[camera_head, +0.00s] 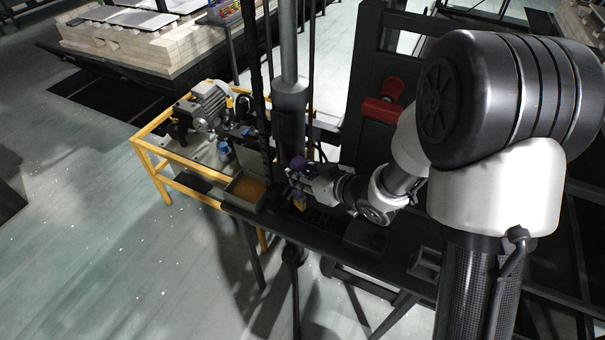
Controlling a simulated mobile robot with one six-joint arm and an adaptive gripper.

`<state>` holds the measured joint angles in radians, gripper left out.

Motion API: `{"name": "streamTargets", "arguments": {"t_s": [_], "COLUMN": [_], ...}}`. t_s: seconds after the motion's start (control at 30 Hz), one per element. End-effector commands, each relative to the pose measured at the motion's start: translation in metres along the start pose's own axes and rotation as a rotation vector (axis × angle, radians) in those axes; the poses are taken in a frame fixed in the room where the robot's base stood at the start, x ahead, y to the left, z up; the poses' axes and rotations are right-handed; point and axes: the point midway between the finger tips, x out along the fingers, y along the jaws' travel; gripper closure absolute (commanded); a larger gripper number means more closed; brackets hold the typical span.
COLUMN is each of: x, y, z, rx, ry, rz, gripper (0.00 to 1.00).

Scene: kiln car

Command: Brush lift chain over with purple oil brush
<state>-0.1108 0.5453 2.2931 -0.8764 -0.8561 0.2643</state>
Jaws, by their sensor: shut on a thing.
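My gripper (297,178) is shut on the purple oil brush (298,163). The brush's purple part shows at the top of the jaws, and a small yellowish part shows just below them. The lift chain (257,85) appears as a dark, thick vertical strand to the left of the grey column. My gripper is to the right of the chain's lower part and low over the dark bench. From this view I cannot tell whether the bristles touch anything.
A shallow tray with orange-brown contents (248,188) sits left of my gripper. A grey cylinder column (290,95) stands behind it. A yellow-railed frame (155,150) holds a motor unit (208,105) at left. A red part (383,105) is on the dark upright. Floor at left is clear.

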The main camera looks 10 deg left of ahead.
Motion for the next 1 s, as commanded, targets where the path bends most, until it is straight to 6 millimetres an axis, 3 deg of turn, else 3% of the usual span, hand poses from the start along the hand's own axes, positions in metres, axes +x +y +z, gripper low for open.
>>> {"name": "streamTargets", "arguments": {"t_s": [1.0], "x": [0.0044], "y": [0.0002], "z": [0.0077], "rx": [0.0], "ry": [0.001], "rz": [0.0], "gripper": [1.0]}}
